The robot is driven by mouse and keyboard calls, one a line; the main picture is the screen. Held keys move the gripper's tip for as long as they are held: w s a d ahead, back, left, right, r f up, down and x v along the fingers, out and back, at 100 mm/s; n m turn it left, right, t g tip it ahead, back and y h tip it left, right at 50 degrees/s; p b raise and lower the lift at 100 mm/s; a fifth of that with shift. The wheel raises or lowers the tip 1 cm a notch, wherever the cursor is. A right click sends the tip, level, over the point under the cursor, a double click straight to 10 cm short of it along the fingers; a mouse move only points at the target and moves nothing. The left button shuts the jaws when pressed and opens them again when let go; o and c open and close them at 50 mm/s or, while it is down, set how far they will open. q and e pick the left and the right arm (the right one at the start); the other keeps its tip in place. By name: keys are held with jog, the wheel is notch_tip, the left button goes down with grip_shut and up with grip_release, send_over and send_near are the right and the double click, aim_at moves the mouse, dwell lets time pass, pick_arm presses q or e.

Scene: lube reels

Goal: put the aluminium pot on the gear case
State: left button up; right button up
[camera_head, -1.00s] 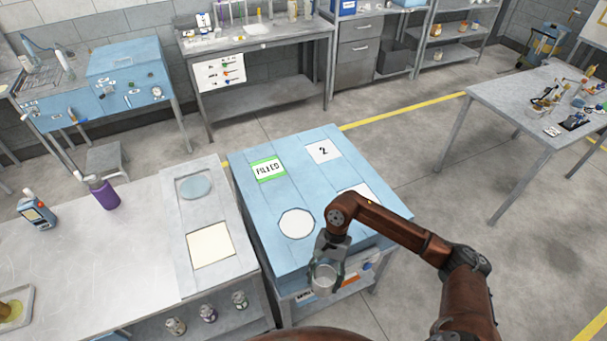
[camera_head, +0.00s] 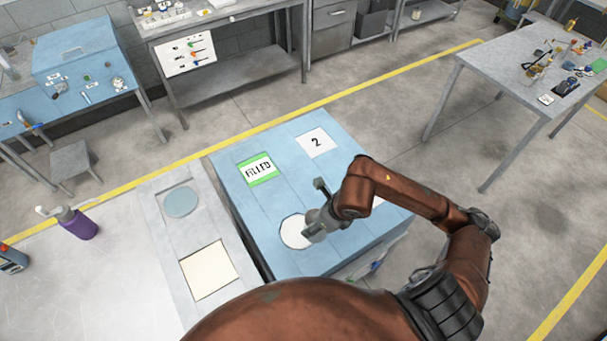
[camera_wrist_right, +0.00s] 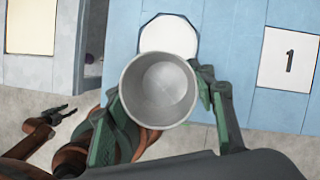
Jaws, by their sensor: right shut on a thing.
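The aluminium pot (camera_wrist_right: 160,88) is a round, grey, open-topped cup, seen from above in the right wrist view, and it looks empty. My right gripper (camera_wrist_right: 163,100) is shut on it, with green fingers on both sides. In the head view my right gripper (camera_head: 318,222) is above the blue-topped stand, over the edge of a white octagonal patch (camera_head: 293,232). There the hand mostly hides the pot. I cannot tell the gap below the pot. Nothing is clearly recognisable as the gear case. A small dark gripper, seemingly my left one (camera_wrist_right: 62,113), shows in the wrist view; its jaws are unclear.
A card marked 1 (camera_wrist_right: 289,57) lies right of the pot. A grey-white bench with a purple bottle (camera_head: 76,223) stands left, across a narrow gap.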

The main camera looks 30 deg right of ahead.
jog(key=shift+w+d+r, duration=0.1)
jog(key=shift+w+d, duration=0.05)
jog(key=shift+m, duration=0.3)
jog(key=w+d+f+p, duration=0.1)
jog(key=d+f, duration=0.3)
jog(key=w+d+f, duration=0.2)
jog(key=d+f, duration=0.2)
jog(key=w+d+f+p, duration=0.1)
jog(key=w+d+f, duration=0.1)
jog(key=d+f, duration=0.2)
jog(key=shift+w+d+f+p, duration=0.15)
jog(key=shift+d+f+p, duration=0.1)
jog(key=shift+d+p, duration=0.15)
pick_arm(q)
notch_tip(320, 180, up, 3)
jog(key=shift+s+f, duration=0.15)
pick_arm(e)
jog(key=shift+f, duration=0.2)
jog(key=o, duration=1.2)
pick_arm(q)
jog(key=shift+f, duration=0.1)
